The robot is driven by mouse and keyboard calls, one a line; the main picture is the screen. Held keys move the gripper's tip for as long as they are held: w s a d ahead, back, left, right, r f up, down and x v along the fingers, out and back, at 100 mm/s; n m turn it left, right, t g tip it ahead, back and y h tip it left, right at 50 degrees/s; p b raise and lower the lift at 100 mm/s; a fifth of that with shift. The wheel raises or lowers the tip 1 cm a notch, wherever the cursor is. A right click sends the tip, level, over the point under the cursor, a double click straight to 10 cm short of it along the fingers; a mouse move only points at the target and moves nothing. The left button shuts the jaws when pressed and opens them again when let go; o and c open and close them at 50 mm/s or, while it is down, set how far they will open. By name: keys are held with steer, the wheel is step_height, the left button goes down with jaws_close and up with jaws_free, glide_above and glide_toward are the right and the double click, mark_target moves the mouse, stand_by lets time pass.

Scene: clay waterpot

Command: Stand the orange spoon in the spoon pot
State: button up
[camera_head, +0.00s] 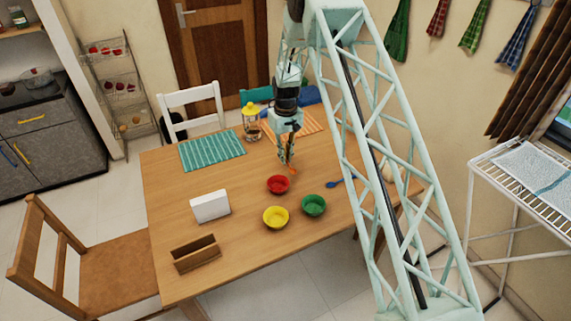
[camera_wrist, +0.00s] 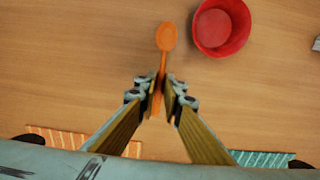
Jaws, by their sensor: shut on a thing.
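The orange spoon (camera_head: 293,171) shows at my fingertips in the head view, just behind the red bowl. In the wrist view the spoon (camera_wrist: 166,38) points its bowl end away from me, and its handle passes between my fingers. My gripper (camera_wrist: 160,92) is shut on the handle; in the head view my gripper (camera_head: 286,160) is low over the table's middle. I cannot tell whether the spoon touches the table. No thing is clearly the spoon pot; a pale rounded object (camera_head: 388,172) is partly hidden behind my lattice arm at the table's right.
The red bowl (camera_head: 278,184) is close by, also in the wrist view (camera_wrist: 221,28). Yellow (camera_head: 275,217) and green (camera_head: 314,205) bowls, a blue spoon (camera_head: 339,182), a white holder (camera_head: 210,206), a brown holder (camera_head: 196,254) and a yellow-topped lantern (camera_head: 251,122) stand around.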

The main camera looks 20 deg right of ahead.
steer(key=shift+f, duration=1.8)
steer(key=shift+f, duration=0.2)
steer(key=o, duration=0.7)
steer(key=shift+r, duration=0.2)
steer(key=shift+r, duration=5.95)
